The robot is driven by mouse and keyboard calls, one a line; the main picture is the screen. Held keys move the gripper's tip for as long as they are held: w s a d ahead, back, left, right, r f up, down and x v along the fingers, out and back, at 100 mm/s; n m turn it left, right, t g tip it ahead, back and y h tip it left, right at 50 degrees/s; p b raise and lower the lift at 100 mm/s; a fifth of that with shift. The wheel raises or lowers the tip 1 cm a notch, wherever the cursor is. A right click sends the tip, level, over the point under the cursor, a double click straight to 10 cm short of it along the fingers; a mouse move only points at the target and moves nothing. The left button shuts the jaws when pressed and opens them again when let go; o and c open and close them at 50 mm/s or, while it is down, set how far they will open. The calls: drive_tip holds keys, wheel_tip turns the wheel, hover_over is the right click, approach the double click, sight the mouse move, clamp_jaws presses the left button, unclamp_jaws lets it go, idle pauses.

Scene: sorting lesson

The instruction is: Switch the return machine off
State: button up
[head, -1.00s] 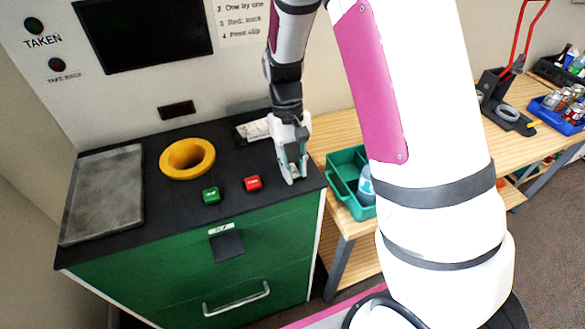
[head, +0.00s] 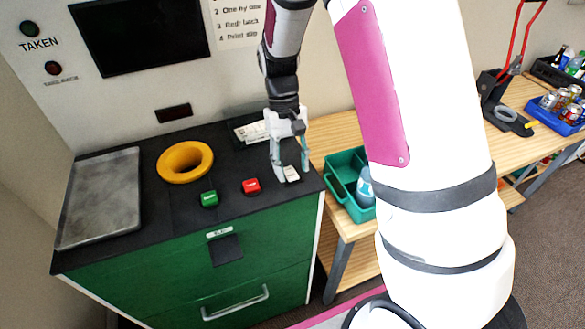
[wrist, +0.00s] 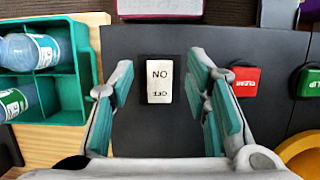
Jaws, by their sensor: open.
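The return machine (head: 150,240) is a green cabinet with a black top. Its white ON/OFF rocker switch (head: 291,174) sits near the right end of the top. In the wrist view the switch (wrist: 159,82) is upside down, with ON at the top of the picture and OFF nearer my gripper. I cannot tell which side is pressed. My gripper (head: 291,172) points down over the switch. In the wrist view its fingers (wrist: 165,105) are spread on both sides of the switch, apart from it, with nothing between them but the switch below.
A red button (head: 251,186) and a green button (head: 209,198) lie left of the switch, with a yellow ring (head: 185,162) behind. A grey tray (head: 100,198) is at far left. A teal crate (head: 343,178) with bottles stands on the wooden table at right.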

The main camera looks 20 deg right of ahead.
sight(288, 168)
drive_tip(key=v, duration=1)
drive_tip(key=shift+r, duration=0.2)
drive_tip(key=s+r+t, duration=0.4)
drive_tip(key=s+r, duration=0.6)
drive_tip(key=r, duration=0.1)
drive_tip(key=s+r+t, duration=0.2)
drive_tip(key=s+t, duration=0.3)
drive_tip(key=s, duration=0.6)
drive_tip(key=shift+s+r, duration=0.2)
drive_tip(key=shift+r, duration=0.1)
